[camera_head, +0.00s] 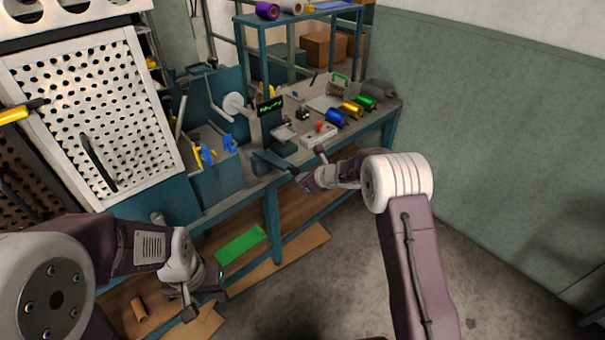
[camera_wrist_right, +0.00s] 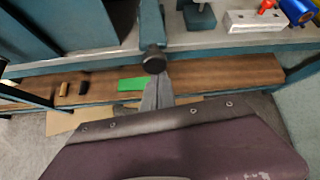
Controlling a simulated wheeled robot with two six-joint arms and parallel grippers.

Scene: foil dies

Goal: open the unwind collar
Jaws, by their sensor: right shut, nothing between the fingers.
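The hot foil machine stands on the teal workbench, with a white roll (camera_head: 234,105) on its left side in the head view. The unwind collar is too small to make out separately at that roll. My right gripper (camera_head: 300,178) is low at the bench's front edge, to the right of and below the roll, and apart from it. In the right wrist view its fingers (camera_wrist_right: 158,92) are shut with nothing between them. My left gripper (camera_head: 212,279) is low at the left, in front of the lower shelf; its fingers are not clear.
Blue (camera_head: 337,117), gold (camera_head: 352,108) and green foil rolls lie on the bench at the right. A white box with a red knob (camera_head: 319,127) sits nearer. A perforated panel (camera_head: 90,110) stands at left. A green sheet (camera_head: 241,244) lies on the lower shelf. Floor at right is clear.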

